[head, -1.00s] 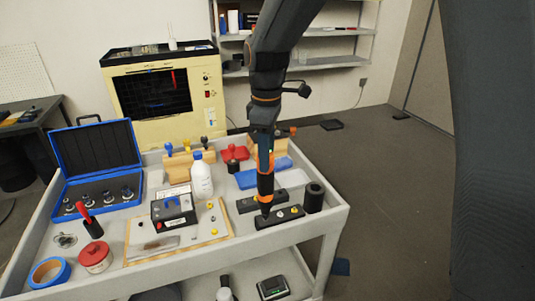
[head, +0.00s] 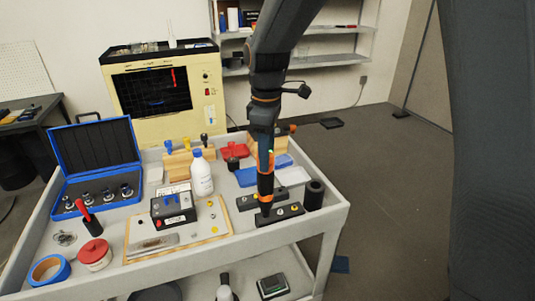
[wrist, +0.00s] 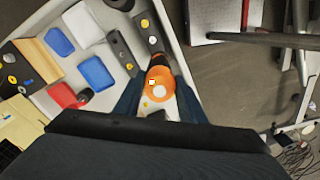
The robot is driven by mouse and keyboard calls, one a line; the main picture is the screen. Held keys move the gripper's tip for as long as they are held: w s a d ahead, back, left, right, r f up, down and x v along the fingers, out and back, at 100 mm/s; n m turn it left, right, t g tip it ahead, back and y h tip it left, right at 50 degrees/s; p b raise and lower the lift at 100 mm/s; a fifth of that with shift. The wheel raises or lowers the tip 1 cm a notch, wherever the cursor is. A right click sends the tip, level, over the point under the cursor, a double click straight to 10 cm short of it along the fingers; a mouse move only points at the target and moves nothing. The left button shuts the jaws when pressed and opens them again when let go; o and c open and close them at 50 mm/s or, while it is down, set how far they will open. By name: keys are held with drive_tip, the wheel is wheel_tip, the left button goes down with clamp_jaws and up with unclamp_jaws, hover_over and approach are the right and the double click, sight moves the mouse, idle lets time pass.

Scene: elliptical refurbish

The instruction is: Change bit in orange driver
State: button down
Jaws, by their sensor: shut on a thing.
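The orange driver (head: 265,197), with an orange and black body, stands near upright with its tip down at the left part of a black bit block (head: 281,213). Whether the tip sits in a socket or just above it cannot be told. My gripper (head: 266,152) is shut on the driver from above. In the wrist view the driver (wrist: 158,85) shows between the dark fingers, with its nose at the near end of the block (wrist: 150,32). The block carries yellow and white round bits. A second dark bar (wrist: 120,52) lies beside it.
A black cylinder (head: 314,195) stands close right of the block, near the cart's edge. A white bottle (head: 201,177), a blue tray (head: 247,177), a black box (head: 173,207) and an open blue case (head: 97,160) share the cart.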

drive_tip(key=shift+f, duration=0.25)
idle(0.3)
drive_tip(key=shift+r, duration=0.15)
drive_tip(key=shift+r+p, duration=3.9)
drive_tip(key=shift+r, duration=1.05)
drive_tip(key=shift+a, duration=0.1)
